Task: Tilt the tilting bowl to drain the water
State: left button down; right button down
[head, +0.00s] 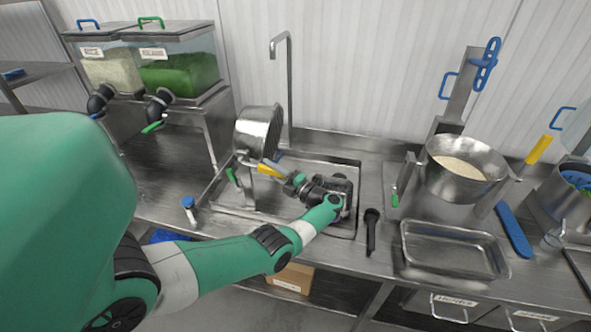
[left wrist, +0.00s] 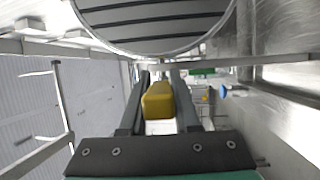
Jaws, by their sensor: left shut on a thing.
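The steel tilting bowl (head: 252,135) is tipped steeply onto its side over the sink (head: 222,208), on a stand. Its rim faces right, and its contents do not show in the head view. My left gripper (head: 284,175) is shut on the bowl's yellow handle (head: 268,170), below and right of the bowl. In the left wrist view the yellow handle (left wrist: 158,101) sits between the two fingers, and the round, dark-striped bowl (left wrist: 150,27) shows at the top. I cannot tell whether water is flowing. My right gripper is not in view.
A tall faucet (head: 289,85) rises behind the sink. A second bowl (head: 463,165) with pale grains stands to the right, behind an empty steel tray (head: 452,250). A dark-handled tool (head: 371,230) lies between sink and tray. Food dispensers (head: 172,70) stand at back left.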

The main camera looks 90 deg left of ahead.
pick_arm(q)
jog(key=c, duration=0.6)
grip_release()
jog(key=shift+a, duration=0.1)
jog(key=shift+c, duration=0.2)
jog(key=b+v, duration=0.5)
jog(key=v, duration=0.6)
jog(key=shift+w+d, duration=0.25)
